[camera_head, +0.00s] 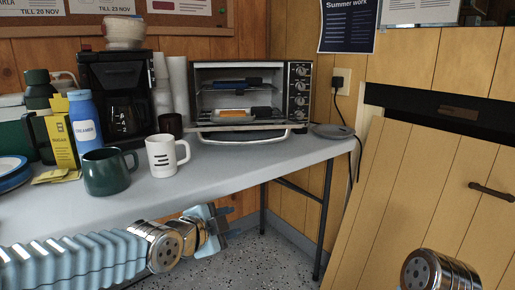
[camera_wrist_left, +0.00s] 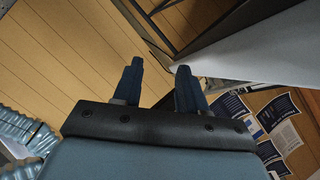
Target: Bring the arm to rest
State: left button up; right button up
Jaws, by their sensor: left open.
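My left arm comes in from the left, low in front of the grey table (camera_head: 250,152). My left gripper (camera_head: 228,222) is beyond the arm's metal wrist, below the table's front edge and apart from it. In the left wrist view the two dark fingers of the left gripper (camera_wrist_left: 160,70) stand apart with nothing between them. Of my right arm only a metal link shows at the lower right; its gripper is out of view.
On the table stand a green mug (camera_head: 107,172), a white mug (camera_head: 165,157), a blue bottle (camera_head: 84,121), a coffee maker (camera_head: 118,95) and an open toaster oven (camera_head: 245,98). A wooden panel with a dark handle (camera_head: 491,191) is at right. Speckled floor (camera_head: 255,262) below is clear.

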pick_arm(q)
notch_tip(320, 180, down, 22)
jog(key=s+a+n+g+y+p, duration=0.25)
jog(key=n+g+p, duration=0.2)
jog(key=n, duration=0.35)
jog(key=s+a+f+n+g+p, duration=0.1)
jog(key=s+f+n+g+p, duration=0.1)
jog(key=s+f+n, duration=0.3)
jog(key=s+a+f+n+g+p, duration=0.1)
jog(key=s+f+n+g, duration=0.3)
jog(key=s+f, duration=0.8)
jog(key=shift+s+a+f+n+p, duration=0.15)
jog(key=shift+s+a+n+p, duration=0.3)
jog(key=shift+s+n, duration=0.6)
jog(key=shift+d+g, duration=0.15)
jog(key=shift+g, duration=0.1)
